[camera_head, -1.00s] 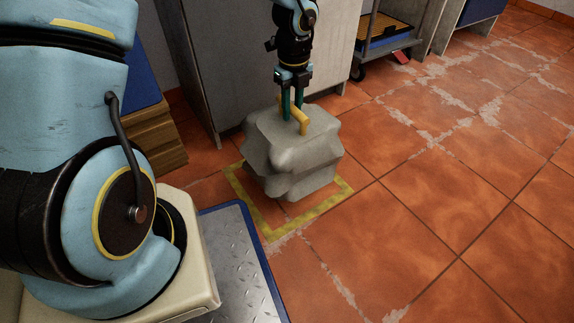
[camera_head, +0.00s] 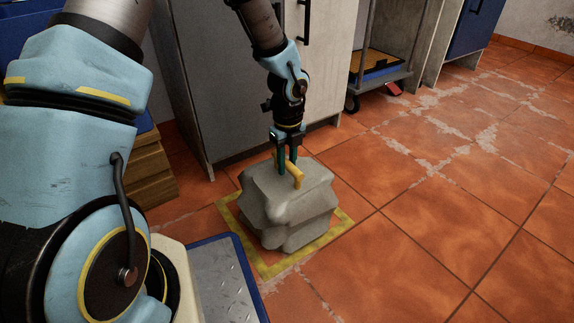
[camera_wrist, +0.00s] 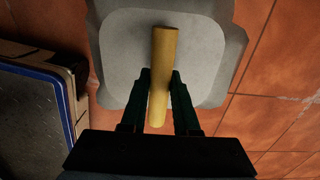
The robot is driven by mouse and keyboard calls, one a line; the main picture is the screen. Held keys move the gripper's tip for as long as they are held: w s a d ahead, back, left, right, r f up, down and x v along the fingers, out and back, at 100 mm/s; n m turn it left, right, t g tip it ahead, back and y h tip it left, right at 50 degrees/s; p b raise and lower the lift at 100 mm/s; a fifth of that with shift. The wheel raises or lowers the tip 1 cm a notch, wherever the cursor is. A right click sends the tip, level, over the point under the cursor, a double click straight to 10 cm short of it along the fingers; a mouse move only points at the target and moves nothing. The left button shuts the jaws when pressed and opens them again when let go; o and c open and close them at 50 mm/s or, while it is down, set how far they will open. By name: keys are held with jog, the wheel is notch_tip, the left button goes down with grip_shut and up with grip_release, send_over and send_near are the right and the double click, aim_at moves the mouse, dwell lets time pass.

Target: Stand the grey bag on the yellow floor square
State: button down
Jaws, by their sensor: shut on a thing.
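The grey bag (camera_head: 285,205) is a lumpy block with a yellow handle (camera_head: 294,176) on top. It is upright inside the outline of the yellow floor square (camera_head: 333,234). I cannot tell whether its underside touches the floor. The bag hides the middle and back of the square. My gripper (camera_head: 286,164) is above the bag, its green fingers shut on the handle. In the wrist view, the fingers (camera_wrist: 160,92) close on both sides of the yellow handle (camera_wrist: 163,60), with the bag's pale top (camera_wrist: 122,45) beneath.
A metal tread plate with a blue rim (camera_head: 218,278) lies just left of the square. A wooden stack (camera_head: 150,172) and a grey cabinet (camera_head: 215,90) stand behind. A trolley (camera_head: 378,75) is at the back. The tiled floor (camera_head: 440,215) to the right is clear.

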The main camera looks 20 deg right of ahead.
jog(key=c, duration=0.7)
grip_release()
jog(key=shift+o, duration=0.2)
notch_tip(320, 180, up, 12)
jog(key=p, duration=0.8)
jog(key=w+a+r+n, duration=0.2)
jog(key=a+r+n, duration=0.1)
jog(key=a+n, duration=0.45)
jog(key=w+a+r+n, duration=0.1)
jog(key=a+r+n, duration=0.3)
jog(key=a+n, duration=0.35)
jog(key=s+a+r+n, duration=0.2)
jog(key=a+n, duration=0.6)
jog(key=n, duration=0.1)
jog(key=s+a+r+n+t, duration=0.1)
jog(key=s+a+r+n, duration=0.1)
jog(key=a+n, duration=0.5)
jog(key=shift+s+a+r+n+t, duration=0.15)
jog(key=shift+a+r+n+t, duration=0.2)
jog(key=shift+r+n, duration=0.4)
